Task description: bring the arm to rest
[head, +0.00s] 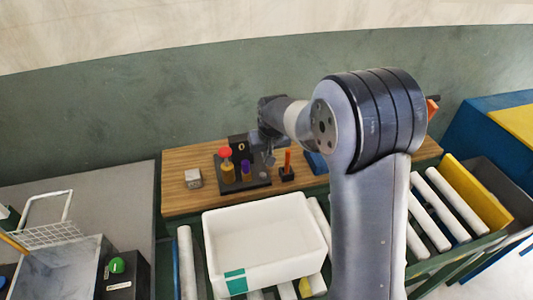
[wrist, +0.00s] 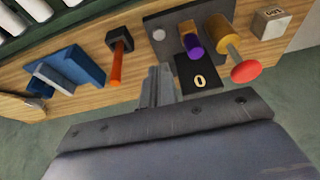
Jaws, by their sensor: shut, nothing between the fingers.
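My gripper (wrist: 160,80) shows in the wrist view as two grey fingers pressed together with nothing between them. In the head view my gripper (head: 268,156) is small and partly lost against the dark panel behind it. It hangs over the wooden shelf (head: 205,158), by the dark base plate (head: 262,183) that bears a red-topped yellow post (head: 227,166) and a purple post (head: 246,168). I cannot tell whether it touches anything. My arm reaches from the right of the picture toward the shelf.
An orange peg in a black holder (head: 287,174), a blue block (head: 316,163) and a small light block (head: 193,178) stand on the shelf. A white bin (head: 262,206) sits on rollers in front. A green button (head: 117,265) is at left, a yellow panel (head: 478,192) at right.

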